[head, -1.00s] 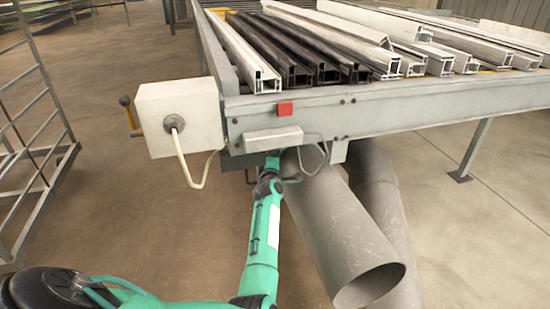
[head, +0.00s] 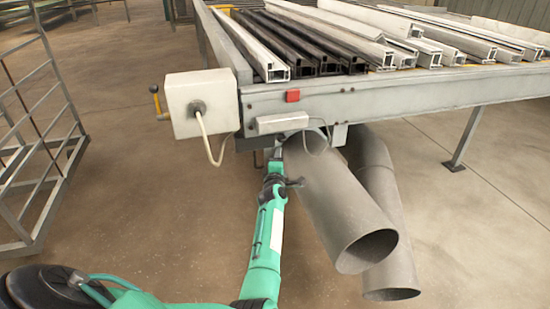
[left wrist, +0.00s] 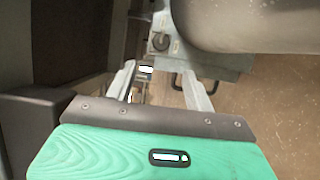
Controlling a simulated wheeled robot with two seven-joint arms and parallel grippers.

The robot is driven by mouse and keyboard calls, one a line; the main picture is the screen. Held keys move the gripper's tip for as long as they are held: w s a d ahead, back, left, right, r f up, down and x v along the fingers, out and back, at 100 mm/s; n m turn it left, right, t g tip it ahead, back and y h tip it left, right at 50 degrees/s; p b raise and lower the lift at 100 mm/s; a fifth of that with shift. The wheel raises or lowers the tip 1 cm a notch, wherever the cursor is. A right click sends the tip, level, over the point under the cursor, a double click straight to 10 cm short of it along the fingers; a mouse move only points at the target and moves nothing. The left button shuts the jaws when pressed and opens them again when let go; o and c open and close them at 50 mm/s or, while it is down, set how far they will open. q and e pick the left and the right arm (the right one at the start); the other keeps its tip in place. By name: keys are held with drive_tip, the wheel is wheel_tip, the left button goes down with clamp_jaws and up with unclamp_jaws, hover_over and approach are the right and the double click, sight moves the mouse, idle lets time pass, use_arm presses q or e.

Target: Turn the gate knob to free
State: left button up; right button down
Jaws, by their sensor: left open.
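In the left wrist view a dark round knob (left wrist: 160,42) sits on a grey-blue plate (left wrist: 216,63), beside a large grey pipe. It looks like the gate knob, but its setting is too small to read. My left gripper (left wrist: 160,88) is open, its two pale fingers apart, with the knob beyond the fingertips and not between them. In the head view my left arm reaches up to below the bench's front rail, left of the pipes; its fingers are hard to make out there. My right gripper is in neither current view.
The bench rail (head: 400,103) carries white and black profiles (head: 330,40). Two grey pipes (head: 345,205) stand right of my arm. A white box (head: 205,120) with a cable hangs at the bench's left corner. A metal rack (head: 50,110) stands left; floor between is clear.

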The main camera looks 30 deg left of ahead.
use_arm(q)
drive_tip(key=shift+s+d+f, duration=0.15)
drive_tip(key=shift+s+d, duration=0.15)
drive_tip(key=shift+s, duration=0.2)
use_arm(e)
drive_tip(key=shift+s+d+f, duration=0.1)
drive_tip(key=shift+s+f, duration=0.2)
drive_tip(key=shift+s, duration=0.15)
